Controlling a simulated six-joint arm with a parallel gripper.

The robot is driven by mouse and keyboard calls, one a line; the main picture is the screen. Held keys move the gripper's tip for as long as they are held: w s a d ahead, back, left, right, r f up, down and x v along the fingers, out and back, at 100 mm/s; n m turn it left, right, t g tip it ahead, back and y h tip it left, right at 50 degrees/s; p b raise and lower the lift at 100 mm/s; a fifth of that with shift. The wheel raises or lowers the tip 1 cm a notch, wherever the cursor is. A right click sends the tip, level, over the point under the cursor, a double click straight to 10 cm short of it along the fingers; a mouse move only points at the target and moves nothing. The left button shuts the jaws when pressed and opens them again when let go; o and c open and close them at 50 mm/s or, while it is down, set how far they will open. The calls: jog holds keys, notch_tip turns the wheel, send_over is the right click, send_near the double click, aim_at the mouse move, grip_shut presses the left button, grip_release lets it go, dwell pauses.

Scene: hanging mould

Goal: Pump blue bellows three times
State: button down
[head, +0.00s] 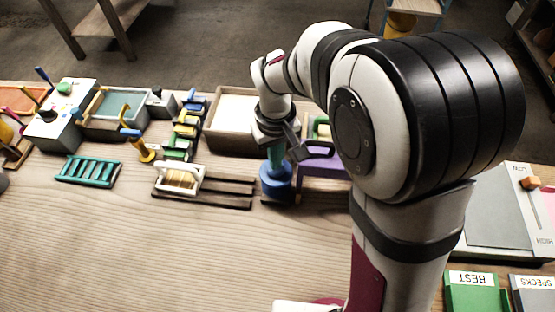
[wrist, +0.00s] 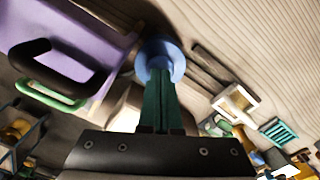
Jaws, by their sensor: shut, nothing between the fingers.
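The blue bellows (head: 277,186) stand upright on the wooden table, just left of the purple block. In the wrist view the bellows (wrist: 172,52) show as a round blue top with a wider rim. My gripper (head: 276,160) points straight down over them, its green fingers closed together with nothing between. In the wrist view the fingertips of my gripper (wrist: 158,68) overlap the blue top; I cannot tell whether they touch it. The fingers hide part of the top.
A purple block (head: 322,165) with a dark handle stands close on the right. A white frame on dark rails (head: 222,190) lies on the left. A wooden box (head: 232,116) is behind. The table's front left is clear.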

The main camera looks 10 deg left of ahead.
dwell(0.3)
jog(key=shift+f, duration=0.9)
jog(key=shift+r, duration=0.9)
